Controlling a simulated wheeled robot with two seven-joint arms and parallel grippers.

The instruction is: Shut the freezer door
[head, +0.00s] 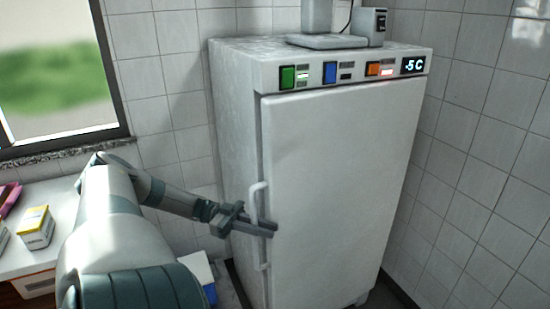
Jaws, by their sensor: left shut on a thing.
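The white freezer (232,135) stands upright against the tiled walls, with coloured buttons and a "-5C" display across its top front. Its door (340,175) lies flush or nearly flush with the body; I cannot tell whether a narrow gap is left at the handle side. The pale vertical handle (257,192) is on the door's left edge. My left gripper (268,229) is shut on the handle at about its middle, its fingers reaching across the handle in front of the door. My right gripper is not in view.
A device with a flat base (328,42) and a small dark-fronted box (371,27) stand on the freezer top. A counter (62,205) at the left bears a yellow and white box (36,229). A blue and white object (199,270) sits low beside the freezer.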

